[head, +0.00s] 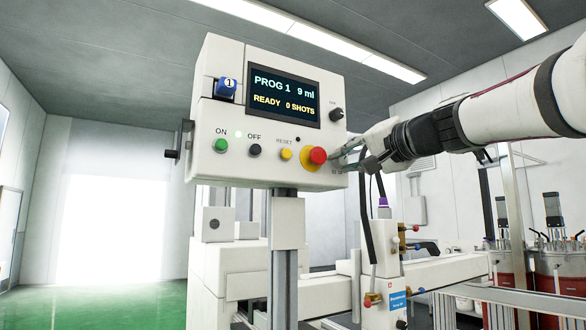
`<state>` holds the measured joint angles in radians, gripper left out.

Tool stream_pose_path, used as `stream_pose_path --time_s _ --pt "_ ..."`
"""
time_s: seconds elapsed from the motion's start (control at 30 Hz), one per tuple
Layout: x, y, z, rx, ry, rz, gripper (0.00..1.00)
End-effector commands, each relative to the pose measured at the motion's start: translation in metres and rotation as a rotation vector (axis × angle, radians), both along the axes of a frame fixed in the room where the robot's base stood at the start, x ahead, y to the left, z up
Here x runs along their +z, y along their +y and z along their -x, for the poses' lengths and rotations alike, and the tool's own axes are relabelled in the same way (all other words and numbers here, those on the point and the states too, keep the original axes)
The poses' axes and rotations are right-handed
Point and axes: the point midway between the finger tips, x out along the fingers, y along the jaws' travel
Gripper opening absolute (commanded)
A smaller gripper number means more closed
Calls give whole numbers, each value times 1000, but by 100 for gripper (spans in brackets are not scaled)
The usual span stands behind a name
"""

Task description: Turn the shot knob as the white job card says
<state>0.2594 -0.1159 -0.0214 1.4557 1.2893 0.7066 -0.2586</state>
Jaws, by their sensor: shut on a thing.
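A white control box (212,110) faces me. Its screen (283,97) reads "PROG 1 9 ml" and "READY 0 SHOTS". A black knob (337,114) sits right of the screen, clear of my gripper; its small label is unreadable. My gripper (342,160) reaches in from the right to the panel's lower right corner, just right of the red mushroom button (317,155). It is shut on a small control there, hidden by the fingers. A partly covered label shows below it. I cannot tell which control is the shot knob. I see no card that I can identify as the job card.
The panel also has a green ON button (221,146), a black OFF button (255,151) and a yellow RESET button (286,154). A dispensing unit (382,270) and a hanging black hose stand below my arm.

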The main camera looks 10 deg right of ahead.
Motion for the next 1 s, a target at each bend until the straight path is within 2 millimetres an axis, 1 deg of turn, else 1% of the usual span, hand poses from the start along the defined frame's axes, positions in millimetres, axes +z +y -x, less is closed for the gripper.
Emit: stream_pose_path --time_s 0.4,0.43,0.47,0.5,0.53,0.87,0.97,1.0 --pt "-1 -1 0 -1 5 -8 0" --pt "-1 -1 0 -1 5 -8 24" --pt "-1 -1 0 -1 5 -8 31" --pt "-1 -1 0 -1 5 -8 40" --pt "-1 -1 0 -1 5 -8 42" --pt "0 -1 2 -1 3 -7 42" --pt "0 -4 9 -2 3 -8 42" --pt "1 -6 15 -2 2 -7 42"
